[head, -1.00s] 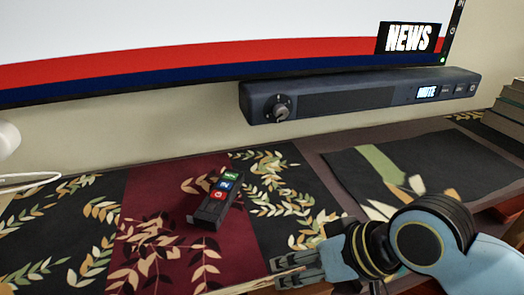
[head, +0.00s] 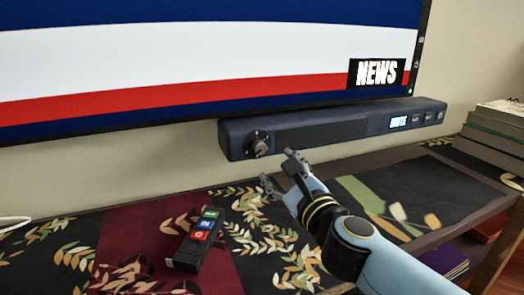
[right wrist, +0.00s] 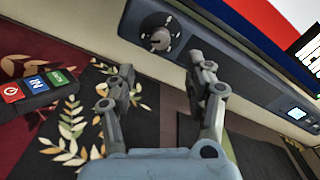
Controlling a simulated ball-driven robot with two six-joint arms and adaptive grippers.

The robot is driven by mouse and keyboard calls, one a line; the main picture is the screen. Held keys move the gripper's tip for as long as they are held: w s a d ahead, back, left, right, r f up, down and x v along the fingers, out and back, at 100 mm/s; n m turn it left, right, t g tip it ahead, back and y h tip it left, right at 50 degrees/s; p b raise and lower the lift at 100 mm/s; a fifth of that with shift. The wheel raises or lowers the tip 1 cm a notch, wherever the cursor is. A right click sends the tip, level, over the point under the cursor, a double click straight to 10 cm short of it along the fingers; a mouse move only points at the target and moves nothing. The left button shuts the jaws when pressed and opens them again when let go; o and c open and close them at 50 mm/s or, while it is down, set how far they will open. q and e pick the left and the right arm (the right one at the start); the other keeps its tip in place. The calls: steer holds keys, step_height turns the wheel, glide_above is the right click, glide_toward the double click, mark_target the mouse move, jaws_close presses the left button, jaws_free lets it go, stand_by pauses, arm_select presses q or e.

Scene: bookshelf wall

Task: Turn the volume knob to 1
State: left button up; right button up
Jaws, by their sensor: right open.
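The volume knob (head: 259,144) is a small round knob on a dark dial at the left end of the dark soundbar (head: 322,133). The soundbar is mounted on the wall below the screen. The knob also shows in the right wrist view (right wrist: 159,39), ahead of the fingers, with marks around it too small to read. My right gripper (head: 279,170) is open and empty, just below and to the right of the knob, apart from it. In the right wrist view its two fingers (right wrist: 160,85) stand well apart with nothing between them. My left gripper is not in view.
A remote (head: 197,240) with coloured buttons lies on the leaf-patterned cloth (head: 125,235). A screen (head: 200,60) hangs above the soundbar. Stacked books (head: 497,135) stand at the right. A small display (head: 398,121) is at the soundbar's right end.

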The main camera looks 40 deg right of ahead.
mark_target(261, 149)
steer(key=x, duration=1)
steer(key=shift+w+d, duration=0.15)
steer(key=shift+w, duration=0.1)
jaws_close()
